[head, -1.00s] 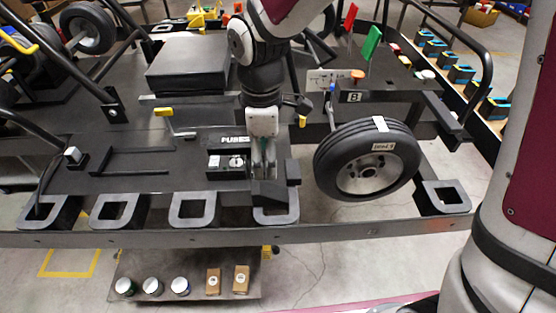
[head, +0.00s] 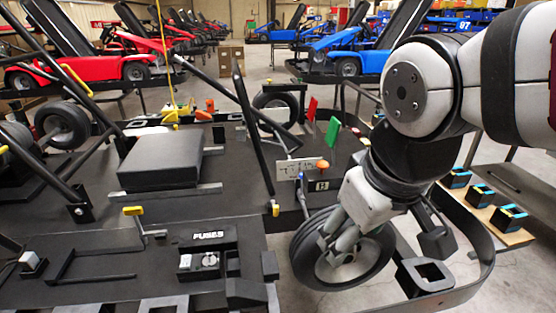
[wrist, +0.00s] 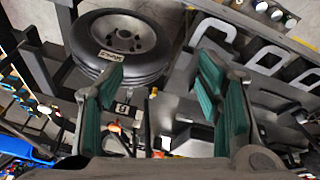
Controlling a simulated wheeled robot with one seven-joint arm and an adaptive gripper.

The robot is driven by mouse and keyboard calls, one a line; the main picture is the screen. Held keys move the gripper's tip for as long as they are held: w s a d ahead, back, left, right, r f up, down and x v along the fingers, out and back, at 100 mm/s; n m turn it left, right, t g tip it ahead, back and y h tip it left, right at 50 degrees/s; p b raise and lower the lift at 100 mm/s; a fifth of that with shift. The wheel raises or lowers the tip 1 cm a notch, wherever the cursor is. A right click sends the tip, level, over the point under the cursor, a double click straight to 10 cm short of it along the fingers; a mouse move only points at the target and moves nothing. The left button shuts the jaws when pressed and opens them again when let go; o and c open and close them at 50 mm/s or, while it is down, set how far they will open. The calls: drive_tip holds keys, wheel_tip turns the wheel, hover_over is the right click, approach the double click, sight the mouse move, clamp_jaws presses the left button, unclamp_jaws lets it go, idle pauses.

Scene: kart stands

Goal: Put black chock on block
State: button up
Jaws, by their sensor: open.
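A low black wedge-like piece (head: 245,293), which looks like the chock, lies at the lower middle of the head view, just below the fuse box. A small dark block (head: 270,264) stands close to its right end; I cannot tell whether the wedge rests on a block. My gripper (head: 335,248) is to the right of both, in front of the spare wheel (head: 365,262), and nothing shows between its fingers. In the wrist view, its green-padded fingers (wrist: 162,80) are spread apart and empty.
The fuse box (head: 200,262) sits on the dark kart floor, with a large flat black box (head: 160,162) behind it. The curved kart rail (head: 470,285) is at lower right.

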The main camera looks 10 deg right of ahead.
drive_tip(key=s+m, duration=0.1)
drive_tip(key=s+d+m, duration=0.1)
drive_tip(key=s+m+t, duration=0.1)
drive_tip(key=shift+s+d+r, duration=0.25)
drive_tip(key=shift+s+d, duration=0.1)
drive_tip(key=shift+d, duration=0.05)
